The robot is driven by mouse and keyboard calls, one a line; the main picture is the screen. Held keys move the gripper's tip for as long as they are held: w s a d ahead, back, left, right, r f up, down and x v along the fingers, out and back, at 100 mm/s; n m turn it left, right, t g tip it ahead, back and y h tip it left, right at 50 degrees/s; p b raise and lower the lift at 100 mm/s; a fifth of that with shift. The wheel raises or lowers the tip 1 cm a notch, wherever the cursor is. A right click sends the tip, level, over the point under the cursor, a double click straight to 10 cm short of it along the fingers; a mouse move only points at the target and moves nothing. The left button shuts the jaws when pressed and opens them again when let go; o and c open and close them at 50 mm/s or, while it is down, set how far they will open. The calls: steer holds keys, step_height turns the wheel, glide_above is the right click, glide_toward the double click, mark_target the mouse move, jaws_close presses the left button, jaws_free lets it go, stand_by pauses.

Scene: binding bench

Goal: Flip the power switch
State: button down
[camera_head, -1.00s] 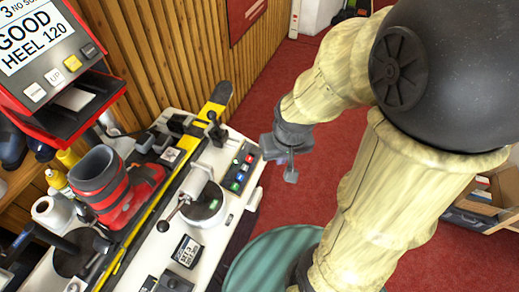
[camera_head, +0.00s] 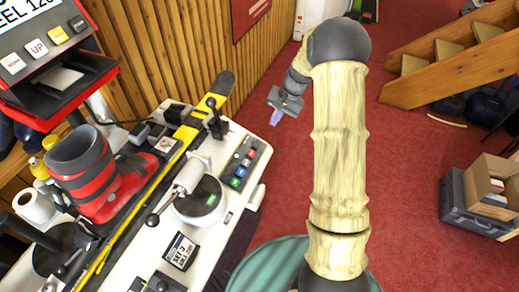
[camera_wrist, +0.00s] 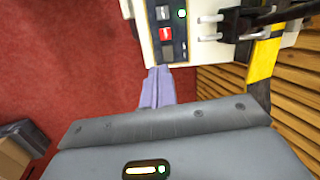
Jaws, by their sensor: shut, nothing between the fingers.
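A dark control panel (camera_head: 241,164) with coloured buttons sits on the right end of the white bench machine (camera_head: 215,235). In the wrist view the panel (camera_wrist: 167,32) shows a red switch (camera_wrist: 166,34), a pale button (camera_wrist: 163,13), a dark button (camera_wrist: 168,52) and a lit green lamp (camera_wrist: 182,13). I cannot tell for sure which is the power switch. My gripper (camera_head: 276,118) is shut and empty, to the right of and beyond the panel. In the wrist view its pale fingers (camera_wrist: 157,74) appear just below the panel's edge; any contact is unclear.
A red ski boot (camera_head: 95,180), a yellow-black ski (camera_head: 190,131) and a lever with a round base (camera_head: 199,202) stand on the bench. A red-framed display (camera_head: 45,60) is at the upper left. Red carpet (camera_head: 400,150) lies open to the right, with wooden stairs (camera_head: 450,60) and boxes (camera_head: 490,190).

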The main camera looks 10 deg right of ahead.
mark_target(256, 148)
steer(key=shift+m+y, duration=0.4)
steer(key=shift+y, duration=0.1)
steer(key=w+f, duration=0.1)
steer(key=f, duration=0.1)
steer(key=w+d+f, duration=0.1)
steer(key=w, duration=0.1)
steer(key=shift+d+f+b, duration=0.1)
steer(key=shift+f+b, duration=0.25)
steer(key=shift+f, duration=0.05)
steer(key=p+x, duration=0.3)
steer(key=x, duration=1.1)
steer(key=shift+w+d+p, duration=0.1)
steer(key=shift+p, duration=0.2)
